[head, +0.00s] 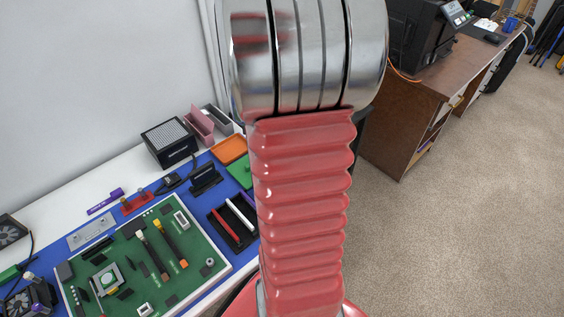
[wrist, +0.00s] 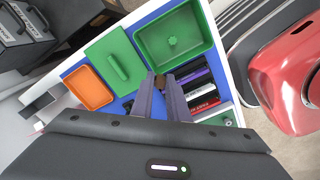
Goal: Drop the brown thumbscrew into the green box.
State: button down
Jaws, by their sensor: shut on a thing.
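The brown thumbscrew (wrist: 159,82) shows as a small brown piece between the fingertips of my gripper (wrist: 160,80) in the wrist view. My gripper is shut on it. The open green box (wrist: 211,46) lies just beyond the fingertips, up and to the right in the picture. Its inside looks empty apart from a small raised spot on its floor. A green lid with a handle (wrist: 105,54) lies to the left of the box. In the head view my arm hides my gripper and the thumbscrew, and only a green part beside the arm shows.
An orange tray (wrist: 89,88) lies left of the fingertips; it also shows in the head view (head: 229,148). A black tray (head: 227,221) holds a red and a white pen-like item. A green circuit board (head: 195,228) covers the front of the blue mat. Dark modules (wrist: 202,92) stand right of the fingers.

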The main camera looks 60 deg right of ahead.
jog(key=s+d+n, duration=0.1)
jog(key=s+d, duration=0.1)
jog(key=s, duration=0.3)
jog(key=shift+s, duration=0.35)
jog(key=shift+f, duration=0.25)
jog(key=shift+f, duration=3.9)
jog(key=c, duration=1.6)
grip_release()
jog(key=shift+c, duration=0.2)
jog(key=shift+r, duration=0.1)
notch_tip(320, 180, up, 8)
